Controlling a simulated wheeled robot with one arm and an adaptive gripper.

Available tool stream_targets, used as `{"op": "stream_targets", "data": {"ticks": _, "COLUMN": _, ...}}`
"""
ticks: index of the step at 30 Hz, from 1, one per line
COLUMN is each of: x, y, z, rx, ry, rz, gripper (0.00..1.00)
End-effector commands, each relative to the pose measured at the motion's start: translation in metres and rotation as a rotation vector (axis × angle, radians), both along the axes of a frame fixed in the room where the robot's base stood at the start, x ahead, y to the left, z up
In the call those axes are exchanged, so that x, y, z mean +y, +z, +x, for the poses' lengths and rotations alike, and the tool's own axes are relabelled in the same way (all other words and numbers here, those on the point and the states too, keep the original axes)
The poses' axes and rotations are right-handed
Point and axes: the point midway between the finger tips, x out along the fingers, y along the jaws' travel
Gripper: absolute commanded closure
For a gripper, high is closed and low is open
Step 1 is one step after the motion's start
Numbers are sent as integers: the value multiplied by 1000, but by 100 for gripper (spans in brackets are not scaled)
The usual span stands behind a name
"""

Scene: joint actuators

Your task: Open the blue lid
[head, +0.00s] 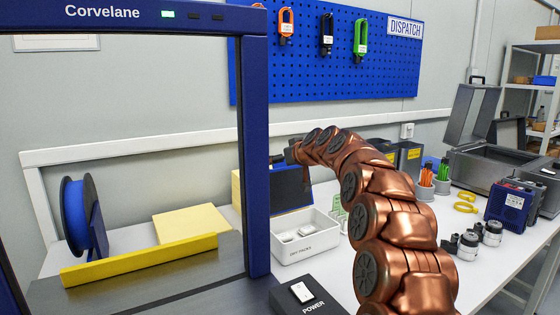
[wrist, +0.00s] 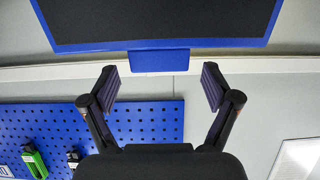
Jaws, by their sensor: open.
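The blue lid (head: 291,188) stands raised at the back of a white box (head: 305,240), its dark inner face showing. The box is open, with small white packs inside. In the wrist view the lid (wrist: 160,46) fills the top as a dark panel with a blue rim, and its blue tab (wrist: 160,61) points down between my fingertips. My gripper (wrist: 160,86) is open, with a finger on either side of the tab and gaps between. In the head view my gripper (head: 288,153) is small and just above the lid's top edge; its fingers are hard to make out.
A dark blue frame post (head: 253,150) stands close left of the box. A black power box (head: 308,298) is in front. A blue pegboard (head: 330,55) hangs behind.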

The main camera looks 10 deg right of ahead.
Motion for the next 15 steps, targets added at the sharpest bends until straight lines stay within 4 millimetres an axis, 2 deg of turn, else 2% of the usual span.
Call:
{"op": "stream_targets", "data": {"ticks": 6, "x": 4, "y": -7, "z": 13, "rx": 2, "ry": 0, "rz": -1, "gripper": 12}}
{"op": "stream_targets", "data": {"ticks": 15, "x": 5, "y": -7, "z": 15, "rx": 0, "ry": 0, "rz": 1, "gripper": 12}}
